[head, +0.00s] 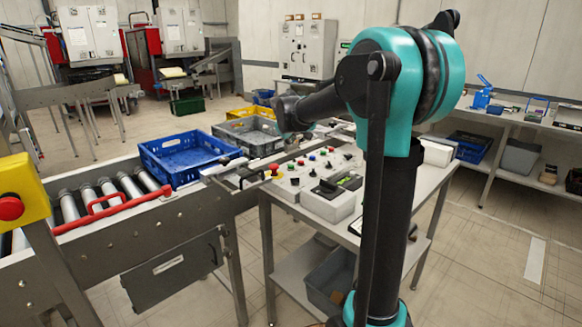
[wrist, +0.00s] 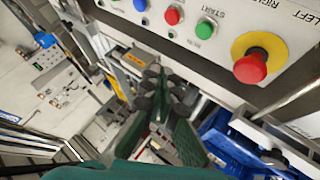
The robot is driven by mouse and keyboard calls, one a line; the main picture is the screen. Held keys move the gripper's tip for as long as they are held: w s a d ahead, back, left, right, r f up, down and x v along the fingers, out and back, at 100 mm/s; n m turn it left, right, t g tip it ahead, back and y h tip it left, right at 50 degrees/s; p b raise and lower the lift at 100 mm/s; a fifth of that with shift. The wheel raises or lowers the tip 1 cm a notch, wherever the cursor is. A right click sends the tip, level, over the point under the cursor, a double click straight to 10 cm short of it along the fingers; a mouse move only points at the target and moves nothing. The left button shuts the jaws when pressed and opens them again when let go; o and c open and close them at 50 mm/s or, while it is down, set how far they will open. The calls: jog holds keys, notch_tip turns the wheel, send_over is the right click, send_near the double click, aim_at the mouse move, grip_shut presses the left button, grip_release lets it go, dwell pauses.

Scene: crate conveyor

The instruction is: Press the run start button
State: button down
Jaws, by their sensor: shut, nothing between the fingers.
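The control panel (wrist: 225,95) crosses the top right of the wrist view. On it is a green button (wrist: 205,28) beside the word START. A red button (wrist: 173,15) and a blue button (wrist: 140,5) sit to its left, and a large red mushroom button (wrist: 250,66) on a yellow base to its right. My gripper (wrist: 167,92) is shut and empty, below the green button in the picture and apart from it. In the head view the panel (head: 285,188) lies on a table, and I cannot clearly make out my fingers there.
A blue crate (head: 150,150) sits on the roller conveyor (head: 190,208) left of the table. A grey crate (head: 225,128) and a yellow one stand behind. A white box with a dark top (head: 330,207) is on the table's front. Floor at right is clear.

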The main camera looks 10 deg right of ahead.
aim_at(291, 167)
jog(key=shift+f, duration=3.45)
jog(key=shift+f, duration=0.1)
jog(key=shift+f, duration=0.3)
jog(key=shift+f, duration=0.45)
jog(key=shift+r, duration=0.9)
jog(key=shift+r, duration=0.1)
jog(key=shift+r, duration=2.4)
